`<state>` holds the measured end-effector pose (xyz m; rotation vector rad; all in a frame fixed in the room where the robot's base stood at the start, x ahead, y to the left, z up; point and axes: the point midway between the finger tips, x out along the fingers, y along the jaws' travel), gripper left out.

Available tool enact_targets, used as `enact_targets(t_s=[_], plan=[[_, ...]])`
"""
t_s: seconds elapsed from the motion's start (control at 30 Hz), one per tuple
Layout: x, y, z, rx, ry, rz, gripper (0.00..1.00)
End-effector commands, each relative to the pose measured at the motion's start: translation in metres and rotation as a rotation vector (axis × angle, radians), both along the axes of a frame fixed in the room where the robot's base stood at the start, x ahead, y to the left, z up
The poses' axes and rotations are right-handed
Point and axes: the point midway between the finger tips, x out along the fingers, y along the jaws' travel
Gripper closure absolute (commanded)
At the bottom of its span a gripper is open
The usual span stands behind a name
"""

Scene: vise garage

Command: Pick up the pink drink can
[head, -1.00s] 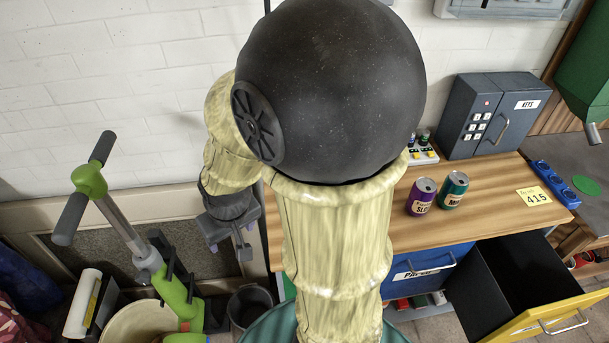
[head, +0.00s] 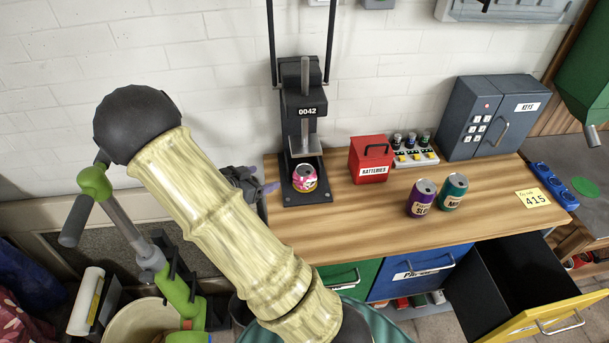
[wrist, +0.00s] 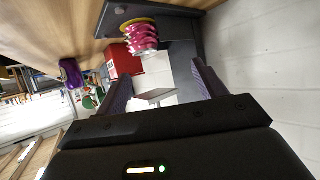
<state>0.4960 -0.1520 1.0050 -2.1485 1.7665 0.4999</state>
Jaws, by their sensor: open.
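The pink drink can (head: 304,179) sits on the base plate of a black press (head: 306,130) at the left end of the workbench. It looks short and crumpled, with pink and yellow bands in the wrist view (wrist: 143,36). My gripper (head: 264,181) is at the bench's left edge, left of the can and apart from it. In the wrist view my gripper (wrist: 160,72) has its two purple fingers spread with nothing held between them. The can shows beyond the fingertips, nearer the left finger. The gripper body is partly hidden behind my arm in the head view.
A red batteries box (head: 371,160) stands right of the press. A purple can (head: 422,198) and a teal can (head: 453,191) stand farther right. A grey key cabinet (head: 494,115) is at the back. The yellow-fronted drawer (head: 548,317) is open. The bench front is clear.

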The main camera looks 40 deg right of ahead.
Motion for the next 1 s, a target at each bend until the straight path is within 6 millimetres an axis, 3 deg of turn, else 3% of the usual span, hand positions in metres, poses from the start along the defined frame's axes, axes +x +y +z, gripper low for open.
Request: enact_targets(t_s=[0.17,0.57,1.0], plan=[[-0.015,-0.007,0.001,-0.083,0.01,-0.111,0.3],[-0.016,-0.013,-0.001,-0.085,0.011,-0.117,0.3],[-0.012,-0.081,-0.028,-0.086,0.013,-0.117,0.3]])
